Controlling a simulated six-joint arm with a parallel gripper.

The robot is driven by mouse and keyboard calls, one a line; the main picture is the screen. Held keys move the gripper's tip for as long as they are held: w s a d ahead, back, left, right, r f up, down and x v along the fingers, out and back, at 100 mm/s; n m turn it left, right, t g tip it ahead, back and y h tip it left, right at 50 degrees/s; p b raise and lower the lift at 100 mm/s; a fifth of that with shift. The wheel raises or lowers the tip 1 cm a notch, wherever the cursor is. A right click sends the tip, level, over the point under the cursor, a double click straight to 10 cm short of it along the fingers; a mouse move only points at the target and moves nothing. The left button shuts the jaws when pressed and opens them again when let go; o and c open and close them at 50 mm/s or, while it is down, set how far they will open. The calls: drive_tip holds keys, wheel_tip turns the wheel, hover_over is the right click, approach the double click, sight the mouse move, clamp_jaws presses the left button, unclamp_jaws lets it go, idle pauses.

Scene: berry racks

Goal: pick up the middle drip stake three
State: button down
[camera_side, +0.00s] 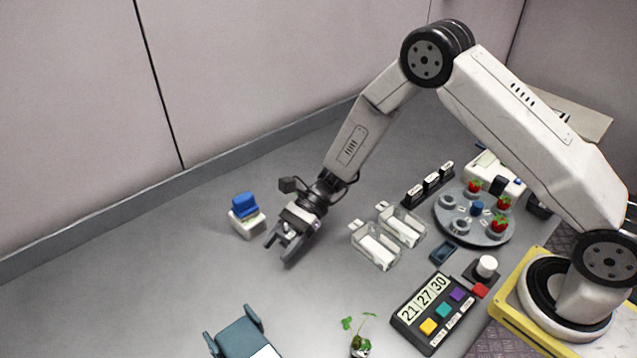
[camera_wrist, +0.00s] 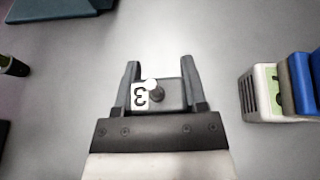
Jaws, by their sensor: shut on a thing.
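My gripper (camera_side: 281,248) hangs above the grey table, left of the clear bins, with its fingers pointing down. In the wrist view, my gripper (camera_wrist: 160,72) is shut on a dark block-shaped drip stake (camera_wrist: 172,98). The stake has a white label reading 3, turned sideways, with a small white tip and a round dark knob beside it. It sits between both fingers. In the side view the fingers mostly hide the held stake. A black rack (camera_side: 428,186) with several white-labelled slots stands behind the clear bins; I cannot tell which slots hold stakes.
A white block (camera_side: 247,224) with a blue top stands close left of my gripper. Clear bins (camera_side: 376,246), a round strawberry tray (camera_side: 475,236), and a button panel (camera_side: 434,312) lie to the right. A teal holder (camera_side: 238,336) and seedling (camera_side: 360,346) are in front.

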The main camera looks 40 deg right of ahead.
idle(0.3)
drive_tip(key=shift+r, duration=0.75)
drive_tip(key=s+d+r, duration=0.5)
drive_tip(key=s+r, duration=0.6)
drive_tip(key=s, duration=0.2)
drive_tip(key=shift+r, duration=0.25)
